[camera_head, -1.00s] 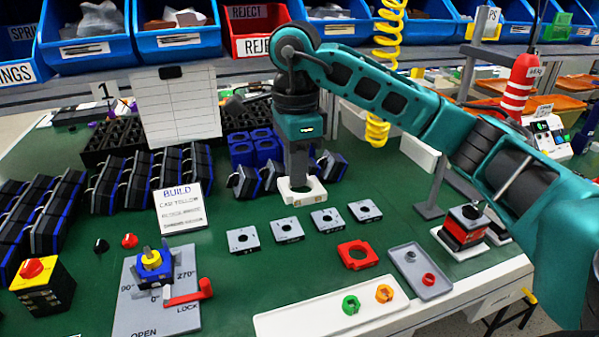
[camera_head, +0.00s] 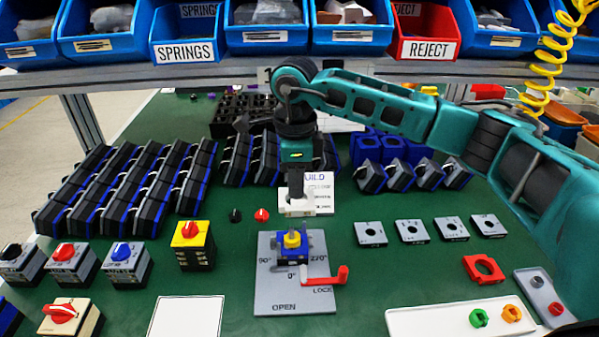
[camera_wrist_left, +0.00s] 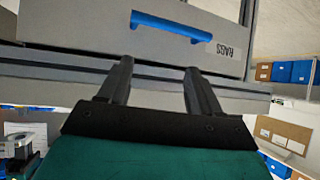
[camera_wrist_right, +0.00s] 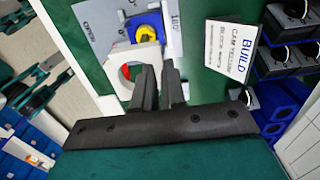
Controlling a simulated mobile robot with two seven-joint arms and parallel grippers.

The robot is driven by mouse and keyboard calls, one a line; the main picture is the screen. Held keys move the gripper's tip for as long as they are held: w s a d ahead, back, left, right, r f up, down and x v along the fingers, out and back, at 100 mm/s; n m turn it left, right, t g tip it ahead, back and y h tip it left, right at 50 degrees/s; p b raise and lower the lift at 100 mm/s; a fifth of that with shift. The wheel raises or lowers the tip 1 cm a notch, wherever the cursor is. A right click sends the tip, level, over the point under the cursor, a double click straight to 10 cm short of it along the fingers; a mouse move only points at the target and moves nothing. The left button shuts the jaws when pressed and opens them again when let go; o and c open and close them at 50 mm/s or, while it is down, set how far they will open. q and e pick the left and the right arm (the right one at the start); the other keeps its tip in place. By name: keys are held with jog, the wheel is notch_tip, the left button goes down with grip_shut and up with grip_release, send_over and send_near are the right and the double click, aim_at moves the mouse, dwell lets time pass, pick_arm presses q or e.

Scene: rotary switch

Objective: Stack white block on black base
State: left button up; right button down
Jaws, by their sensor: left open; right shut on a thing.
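My right gripper (camera_head: 297,196) is shut on a white block (camera_head: 297,207), a square frame with an opening. It holds the block above the green table, behind the grey fixture plate (camera_head: 277,300). The block also shows in the right wrist view (camera_wrist_right: 122,75), with something red visible through its opening. On the plate is a blue assembly (camera_head: 291,254) with a yellow top (camera_head: 292,239). The block is apart from it. I cannot tell which part is the black base. My left gripper (camera_wrist_left: 157,75) is open and empty, facing a grey drawer front; it is outside the head view.
A red lever (camera_head: 325,278) sticks out at the plate's right. A black knob (camera_head: 235,215) and a red knob (camera_head: 262,215) lie behind the plate. A yellow-topped switch (camera_head: 193,245) stands left. The BUILD card (camera_head: 322,190) is behind the block. Grey square plates (camera_head: 412,231) lie right.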

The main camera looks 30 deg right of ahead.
jog(key=shift+w+a+f, duration=0.1)
jog(key=shift+w+a, duration=0.25)
jog(key=shift+a, duration=0.1)
pick_arm(q)
jog(key=shift+a, duration=0.25)
jog(key=shift+s+d+f, duration=0.1)
jog(key=shift+d, duration=0.05)
pick_arm(e)
jog(key=shift+f+b, duration=0.6)
jog(key=shift+f, duration=0.15)
jog(key=shift+f+b, duration=0.6)
jog(key=shift+f, duration=0.55)
jog(key=shift+f+b, duration=0.25)
jog(key=shift+b, duration=0.2)
pick_arm(q)
jog(key=shift+w+d+f+h, duration=0.3)
jog(key=shift+w+d+f, duration=0.3)
jog(key=shift+f, duration=0.1)
pick_arm(e)
jog(key=shift+f, duration=0.25)
pick_arm(q)
jog(key=shift+s+f, duration=0.1)
jog(key=shift+f, duration=0.05)
pick_arm(e)
jog(key=shift+f, duration=0.1)
